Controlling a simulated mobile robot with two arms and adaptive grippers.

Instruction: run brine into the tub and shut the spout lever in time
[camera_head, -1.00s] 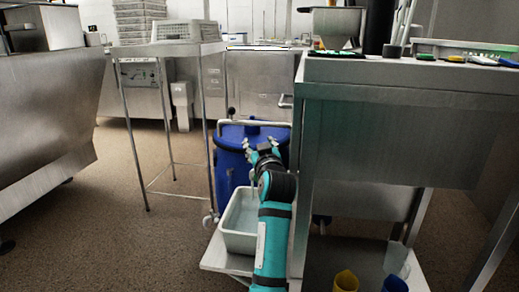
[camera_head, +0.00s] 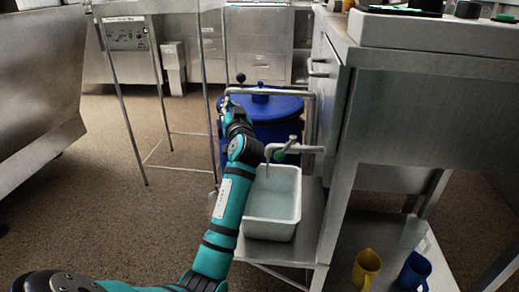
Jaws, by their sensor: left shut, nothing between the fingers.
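The pale tub (camera_head: 268,231) stands on a low metal shelf and holds bluish liquid. A grey spout (camera_head: 304,149) with a green part (camera_head: 279,156) reaches over the tub's back end, its mouth pointing down. I cannot make out a stream. Behind it, a bent metal pipe (camera_head: 275,92) crosses in front of a blue barrel (camera_head: 287,130). A black knob (camera_head: 240,77) shows near the pipe's left end. My left gripper (camera_head: 228,103) is shut and empty by that end, below the knob; I cannot tell whether it touches the pipe. My right gripper is out of view.
A yellow jug (camera_head: 366,268) and a blue jug (camera_head: 414,270) stand on the lower shelf at right. The metal counter (camera_head: 430,110) rises right of the tub. A thin-legged metal stand (camera_head: 118,90) is at left. The floor between is open.

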